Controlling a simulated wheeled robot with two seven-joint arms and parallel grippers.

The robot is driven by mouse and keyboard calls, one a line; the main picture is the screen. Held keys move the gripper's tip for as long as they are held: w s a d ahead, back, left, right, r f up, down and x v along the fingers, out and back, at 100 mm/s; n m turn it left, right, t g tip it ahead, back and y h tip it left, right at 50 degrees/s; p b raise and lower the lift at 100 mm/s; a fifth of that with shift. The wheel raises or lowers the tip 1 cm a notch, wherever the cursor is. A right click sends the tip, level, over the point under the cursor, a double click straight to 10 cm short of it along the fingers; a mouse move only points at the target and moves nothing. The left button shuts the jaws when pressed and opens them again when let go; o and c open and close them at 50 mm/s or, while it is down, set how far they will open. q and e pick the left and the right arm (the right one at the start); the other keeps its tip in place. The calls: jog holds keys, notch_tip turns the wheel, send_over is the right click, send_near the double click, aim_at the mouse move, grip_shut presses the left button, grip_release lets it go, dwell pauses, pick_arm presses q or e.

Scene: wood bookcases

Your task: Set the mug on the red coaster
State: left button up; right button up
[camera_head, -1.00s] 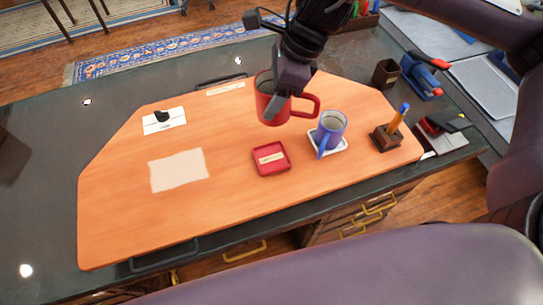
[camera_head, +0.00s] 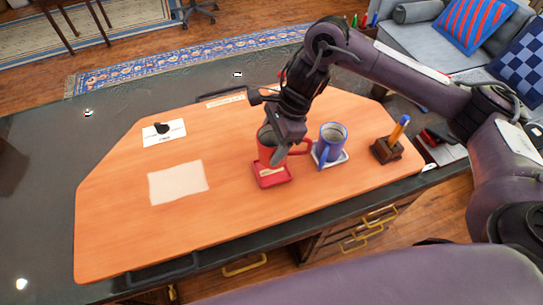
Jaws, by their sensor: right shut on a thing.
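The red mug (camera_head: 266,153) is upright at the red coaster (camera_head: 270,181), over its far part. I cannot tell whether its base touches the coaster. My right gripper (camera_head: 279,150) is shut on the red mug from above, and it hides part of the mug's rim and wall. The mug's handle points right. The coaster's near edge and a pale label on it stay visible. My left gripper is not in view.
A blue mug (camera_head: 332,138) stands on a white coaster (camera_head: 343,158) close to the right. A wooden pen holder (camera_head: 386,151) is further right. A paper sheet (camera_head: 178,183) and a white card (camera_head: 164,134) lie left on the wooden board (camera_head: 120,220).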

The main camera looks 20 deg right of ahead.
notch_tip(320, 180, down, 3)
jog(key=shift+f, duration=0.15)
notch_tip(320, 180, down, 2)
jog(key=shift+f+p, duration=0.1)
jog(key=shift+p, duration=0.2)
jog(key=shift+f, duration=0.25)
jog(key=o, duration=1.2)
jog(key=shift+c, duration=0.2)
jog(key=v, duration=1.2)
